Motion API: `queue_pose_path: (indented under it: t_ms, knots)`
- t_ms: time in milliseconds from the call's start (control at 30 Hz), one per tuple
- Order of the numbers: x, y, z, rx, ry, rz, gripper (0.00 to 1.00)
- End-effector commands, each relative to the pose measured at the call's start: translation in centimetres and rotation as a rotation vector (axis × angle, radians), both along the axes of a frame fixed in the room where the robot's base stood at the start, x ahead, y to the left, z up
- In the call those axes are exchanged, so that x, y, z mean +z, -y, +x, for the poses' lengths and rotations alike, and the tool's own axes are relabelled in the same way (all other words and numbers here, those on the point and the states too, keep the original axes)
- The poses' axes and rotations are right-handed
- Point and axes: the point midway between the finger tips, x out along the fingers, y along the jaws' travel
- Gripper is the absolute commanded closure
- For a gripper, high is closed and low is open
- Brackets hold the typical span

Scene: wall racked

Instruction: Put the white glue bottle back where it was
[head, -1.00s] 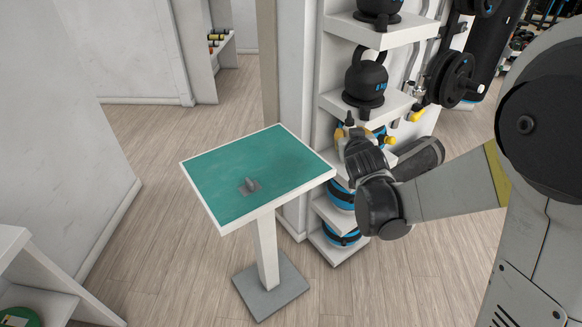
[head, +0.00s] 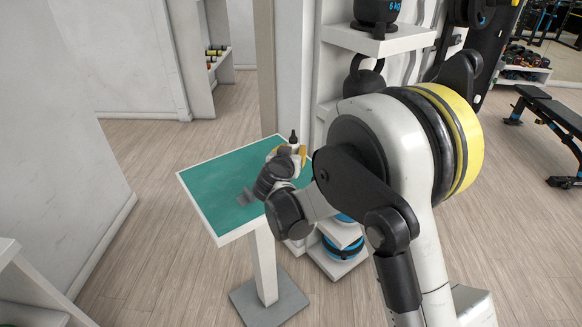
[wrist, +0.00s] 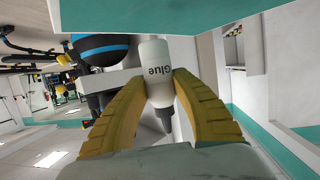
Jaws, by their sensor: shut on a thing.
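In the wrist view, the white glue bottle (wrist: 154,62) with a grey nozzle sits between the yellow fingers of my gripper (wrist: 160,98), which is shut on it. In the head view, my gripper (head: 289,153) is over the far right part of the green-topped stand (head: 218,188). The dark nozzle of the bottle (head: 293,136) points up above the fingers, so the bottle looks about upright. The gripper hides most of the bottle there. I cannot tell its exact height above the green top.
A small grey thing (head: 244,198) lies on the green top near my wrist. A white rack (head: 375,40) with kettlebells stands just right of the stand, partly behind my arm.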

Motion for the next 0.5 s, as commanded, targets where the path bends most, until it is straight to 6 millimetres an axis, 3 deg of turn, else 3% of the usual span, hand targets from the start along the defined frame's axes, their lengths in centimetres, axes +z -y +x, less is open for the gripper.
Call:
queue_pose_path:
  t_ms: [167,400,500]
  knots:
    - [-0.9,-0.7,-0.2,0.001,0.000,0.000,1.00]
    - [-4.4,-0.6,-0.2,0.000,0.000,0.000,1.00]
    - [-4.4,-0.6,-0.2,0.001,0.000,0.000,1.00]
